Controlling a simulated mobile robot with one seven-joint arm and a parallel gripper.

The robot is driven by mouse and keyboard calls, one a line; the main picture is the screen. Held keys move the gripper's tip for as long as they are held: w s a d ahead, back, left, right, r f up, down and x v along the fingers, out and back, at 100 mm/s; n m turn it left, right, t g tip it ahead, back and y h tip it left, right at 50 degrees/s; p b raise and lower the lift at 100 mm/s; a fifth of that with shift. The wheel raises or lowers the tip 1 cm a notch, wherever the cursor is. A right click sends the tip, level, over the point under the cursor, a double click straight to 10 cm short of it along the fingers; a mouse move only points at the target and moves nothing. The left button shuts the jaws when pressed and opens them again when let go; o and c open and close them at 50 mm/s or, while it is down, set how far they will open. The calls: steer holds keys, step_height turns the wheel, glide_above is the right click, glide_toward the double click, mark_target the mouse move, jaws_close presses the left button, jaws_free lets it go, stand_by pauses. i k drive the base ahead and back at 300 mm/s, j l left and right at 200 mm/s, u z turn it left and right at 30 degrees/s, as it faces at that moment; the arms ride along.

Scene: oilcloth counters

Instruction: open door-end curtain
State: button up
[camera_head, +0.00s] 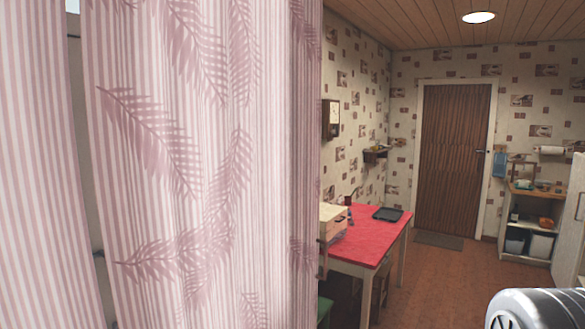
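A pink-and-white striped curtain panel with mauve leaf prints (215,150) hangs large and close across the left half of the head view. It is the panel nearer the door, and its right edge is near the middle of the picture. A second striped panel (35,180) hangs at the far left. A narrow gap between them shows a grey upright strip (95,150) and a small dark fitting (98,253). The tops and lower ends of both panels are out of view. My gripper is not in view; only a rounded grey part of my arm shows at bottom right.
A red-topped table (370,238) stands beyond the curtain, with a dark tray (387,214) and a wooden box (334,220) on it. A brown door (452,150) is in the far wall. An open shelf unit (530,235) stands right. Brown floor (440,285) between is clear.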

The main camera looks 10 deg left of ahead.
mark_target(204, 119)
steer(key=u, duration=0.8)
steer(key=i+l, duration=0.6)
steer(key=i+l+u, duration=0.1)
steer(key=i+l, duration=0.55)
steer(key=l, duration=0.15)
